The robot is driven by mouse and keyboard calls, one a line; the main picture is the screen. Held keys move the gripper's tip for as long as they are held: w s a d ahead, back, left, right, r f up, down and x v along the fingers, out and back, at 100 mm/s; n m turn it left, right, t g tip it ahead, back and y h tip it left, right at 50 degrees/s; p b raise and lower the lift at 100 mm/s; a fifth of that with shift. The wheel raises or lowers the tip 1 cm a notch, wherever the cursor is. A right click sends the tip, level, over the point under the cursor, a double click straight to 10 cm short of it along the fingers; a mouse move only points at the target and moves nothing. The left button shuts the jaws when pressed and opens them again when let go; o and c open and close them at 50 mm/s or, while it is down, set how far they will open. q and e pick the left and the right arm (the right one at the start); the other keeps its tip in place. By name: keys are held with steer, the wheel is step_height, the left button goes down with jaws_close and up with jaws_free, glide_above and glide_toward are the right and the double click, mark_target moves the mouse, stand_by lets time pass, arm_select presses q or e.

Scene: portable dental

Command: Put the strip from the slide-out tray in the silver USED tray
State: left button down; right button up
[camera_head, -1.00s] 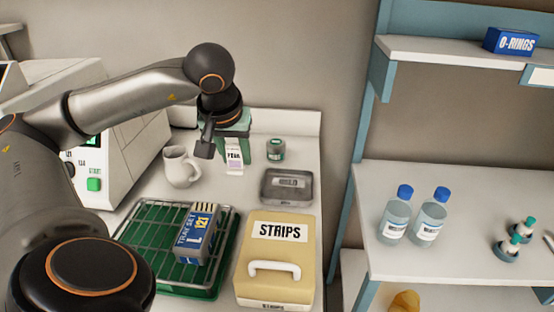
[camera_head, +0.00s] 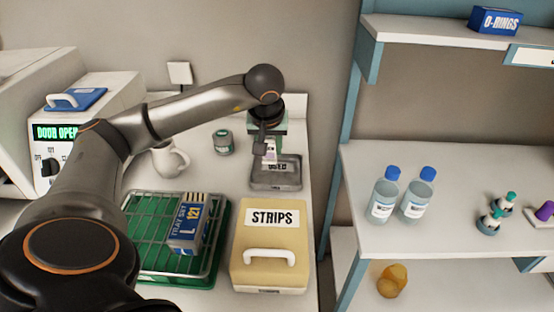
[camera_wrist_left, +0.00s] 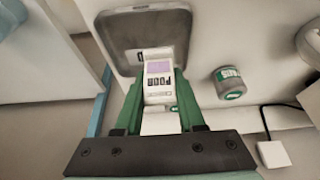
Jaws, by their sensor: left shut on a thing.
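My left gripper (camera_head: 270,148) is shut on the strip (camera_head: 271,152), a small white strip. In the left wrist view the strip (camera_wrist_left: 158,82) shows a purple patch and dark print between the green fingers of the gripper (camera_wrist_left: 157,108). The silver USED tray (camera_head: 276,181) stands on the counter behind the STRIPS box. The strip is held over the tray's far part; I cannot tell how high. The tray (camera_wrist_left: 118,24) also shows beyond the strip in the left wrist view. My right gripper is not in view.
The yellow STRIPS box (camera_head: 268,262) stands in front of the tray. A mug (camera_head: 168,160) and a green-lidded jar (camera_head: 223,142) stand left of the tray. Shelves with bottles (camera_head: 417,198) are at right.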

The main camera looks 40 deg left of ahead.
mark_target(277, 172)
arm_select(q)
steer(key=w+f, duration=0.2)
steer(key=shift+d+f, duration=0.25)
steer(key=shift+f, duration=1.6)
steer(key=shift+f, duration=0.2)
steer(key=c, duration=0.5)
jaws_free()
steer(key=shift+r, duration=0.1)
steer(key=shift+r, duration=0.25)
steer(key=v, duration=1.1)
steer(key=shift+s+d+r, duration=0.15)
steer(key=shift+r, duration=0.2)
